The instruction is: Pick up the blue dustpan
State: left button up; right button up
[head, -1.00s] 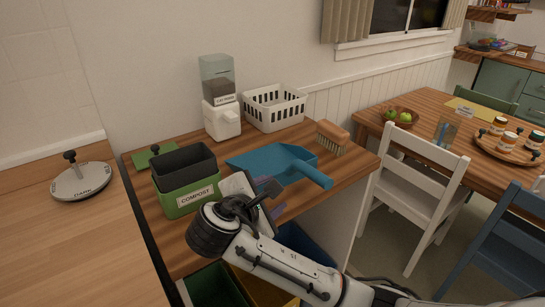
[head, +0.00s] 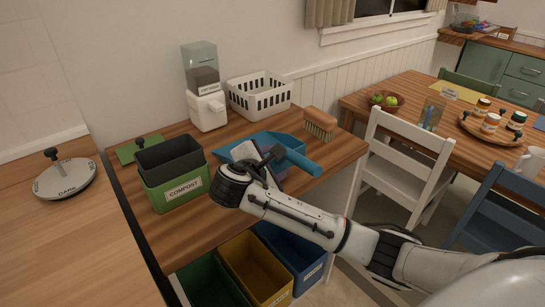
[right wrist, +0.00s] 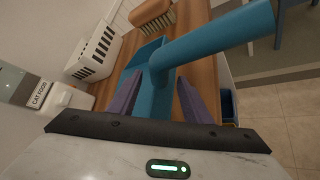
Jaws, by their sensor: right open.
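The blue dustpan (head: 303,162) lies on the wooden counter, its handle towards the front right. It also shows in the right wrist view (right wrist: 205,45), with the handle crossing close to the camera. My right gripper (head: 272,165) is at the dustpan and hides part of its pan in the head view. In the right wrist view the two purple fingers of the gripper (right wrist: 158,85) are apart, with blue dustpan visible between them. I cannot tell whether they touch it. My left gripper is not in view.
A green compost bin (head: 183,193) stands left of the dustpan. A cat food dispenser (head: 207,110), a white basket (head: 288,102) and a brush (head: 320,124) stand behind it. Green, yellow (head: 246,262) and blue bins sit below. A white chair (head: 408,165) is at the right.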

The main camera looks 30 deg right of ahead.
grip_shut()
jog(key=shift+r, duration=0.15)
